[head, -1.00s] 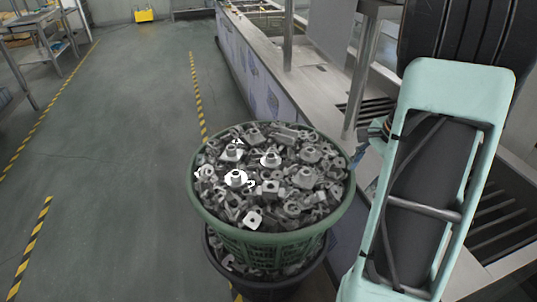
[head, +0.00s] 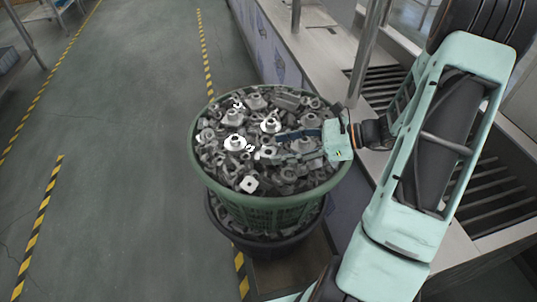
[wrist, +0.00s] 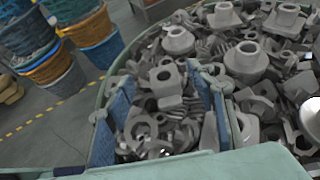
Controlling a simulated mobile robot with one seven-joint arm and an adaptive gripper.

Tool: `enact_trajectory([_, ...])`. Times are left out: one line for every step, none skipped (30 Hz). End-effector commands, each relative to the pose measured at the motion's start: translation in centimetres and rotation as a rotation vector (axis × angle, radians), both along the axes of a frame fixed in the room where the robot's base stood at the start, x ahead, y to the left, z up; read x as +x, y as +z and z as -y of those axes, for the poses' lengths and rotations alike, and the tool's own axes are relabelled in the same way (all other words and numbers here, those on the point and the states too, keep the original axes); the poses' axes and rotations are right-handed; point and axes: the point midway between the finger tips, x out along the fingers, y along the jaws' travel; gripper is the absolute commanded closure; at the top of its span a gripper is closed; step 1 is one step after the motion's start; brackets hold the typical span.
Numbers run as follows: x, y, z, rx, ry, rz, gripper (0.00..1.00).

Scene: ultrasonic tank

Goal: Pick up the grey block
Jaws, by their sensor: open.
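Many grey metal parts fill a green basket (head: 258,212). A grey block (wrist: 166,79) with a round hole lies between and just beyond my fingertips in the wrist view; I cannot tell whether it is the task's block among the similar parts. My gripper (head: 276,147) is open, with its two blue-padded fingers apart, over the right half of the heap in the head view. In the wrist view my gripper (wrist: 158,78) has nothing held between the fingers. The fingers hide some parts, and contact with the heap cannot be told.
A dark basket (head: 262,246) stands under the green one. A metal bench (head: 300,60) with slotted openings runs along the right. Open floor with yellow-black tape (head: 36,232) lies left. Stacked orange and blue baskets (wrist: 60,72) show in the wrist view.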

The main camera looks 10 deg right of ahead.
Motion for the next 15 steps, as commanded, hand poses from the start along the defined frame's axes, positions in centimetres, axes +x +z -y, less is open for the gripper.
enact_trajectory([0.1, -0.2, -0.3, 0.001, 0.001, -0.002, 0.49])
enact_trajectory([0.2, -0.3, -0.5, 0.001, 0.001, -0.002, 0.49])
enact_trajectory([0.3, -0.6, -0.8, 0.001, 0.003, -0.002, 0.49])
enact_trajectory([0.5, -0.8, -1.1, 0.002, 0.004, -0.002, 0.49])
enact_trajectory([0.7, -1.1, -1.5, 0.002, 0.004, -0.002, 0.49])
enact_trajectory([0.9, -1.5, -1.9, 0.002, 0.004, -0.003, 0.49])
enact_trajectory([1.1, -1.9, -2.2, 0.002, 0.004, -0.003, 0.49])
enact_trajectory([1.3, -2.1, -2.5, 0.001, 0.003, -0.003, 0.49])
enact_trajectory([1.5, -2.3, -3.0, 0.001, 0.004, -0.001, 0.49])
enact_trajectory([1.7, -2.5, -3.4, 0.000, 0.005, -0.001, 0.49])
enact_trajectory([1.8, -2.6, -3.6, 0.000, 0.004, -0.001, 0.49])
enact_trajectory([1.9, -2.7, -3.8, 0.000, 0.002, -0.001, 0.49])
enact_trajectory([2.0, -2.8, -4.0, -0.001, 0.002, -0.001, 0.49])
enact_trajectory([2.0, -2.9, -4.0, -0.002, 0.001, -0.001, 0.49])
enact_trajectory([2.1, -2.9, -4.1, -0.002, 0.001, 0.000, 0.49])
